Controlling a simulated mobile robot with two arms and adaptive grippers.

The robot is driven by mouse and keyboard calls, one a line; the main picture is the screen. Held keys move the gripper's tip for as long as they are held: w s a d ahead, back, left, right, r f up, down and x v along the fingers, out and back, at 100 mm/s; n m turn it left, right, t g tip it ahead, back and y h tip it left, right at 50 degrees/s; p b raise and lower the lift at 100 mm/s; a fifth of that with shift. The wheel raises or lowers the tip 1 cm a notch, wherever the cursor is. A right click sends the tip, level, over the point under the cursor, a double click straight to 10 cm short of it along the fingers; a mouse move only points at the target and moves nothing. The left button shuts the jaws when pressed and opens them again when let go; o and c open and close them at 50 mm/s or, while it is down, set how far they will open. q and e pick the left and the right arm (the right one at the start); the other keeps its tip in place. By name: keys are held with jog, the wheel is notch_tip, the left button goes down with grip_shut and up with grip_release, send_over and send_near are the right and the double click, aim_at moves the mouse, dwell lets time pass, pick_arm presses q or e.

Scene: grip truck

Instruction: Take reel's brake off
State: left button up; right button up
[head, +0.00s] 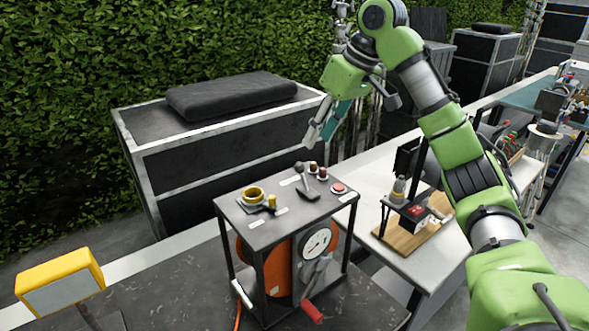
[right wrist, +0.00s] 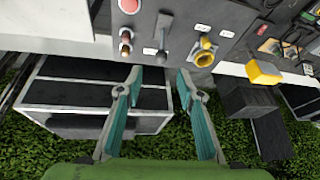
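The reel (head: 275,262) is an orange drum inside a black frame, with a round gauge (head: 317,242) and a red-handled crank (head: 312,311) at its front. The frame's grey top panel (head: 243,222) carries a dark lever (head: 306,186), small knobs, a red button (head: 338,188) and a yellow ring fitting (head: 253,194). In the right wrist view the lever (right wrist: 164,28) shows between and beyond my fingertips. I cannot tell which control is the brake. My right gripper (head: 322,130) is open and empty, above and behind the panel, touching nothing; its teal fingers (right wrist: 158,78) are spread. My left gripper is out of view.
A yellow lamp (head: 62,283) stands at the lower left. A black case (head: 215,150) with a dark cushion (head: 230,95) stands behind the reel, before a hedge. A white table (head: 375,195) with a small device on a wooden board (head: 412,238) is at the right.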

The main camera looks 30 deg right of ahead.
aim_at(301, 173)
jog(key=x, duration=0.4)
jog(key=s+x, duration=0.1)
jog(key=x, duration=0.1)
jog(key=shift+w+a+f, duration=0.1)
jog(key=shift+f, duration=0.1)
jog(key=p+x, duration=0.1)
jog(key=x, duration=0.5)
jog(key=shift+w+p, duration=0.1)
jog(key=shift+p, duration=0.2)
jog(key=shift+w+f, duration=0.1)
jog(key=shift+f, duration=0.05)
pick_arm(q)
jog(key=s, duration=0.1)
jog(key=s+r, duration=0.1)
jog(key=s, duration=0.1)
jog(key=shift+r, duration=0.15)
pick_arm(e)
grip_shut()
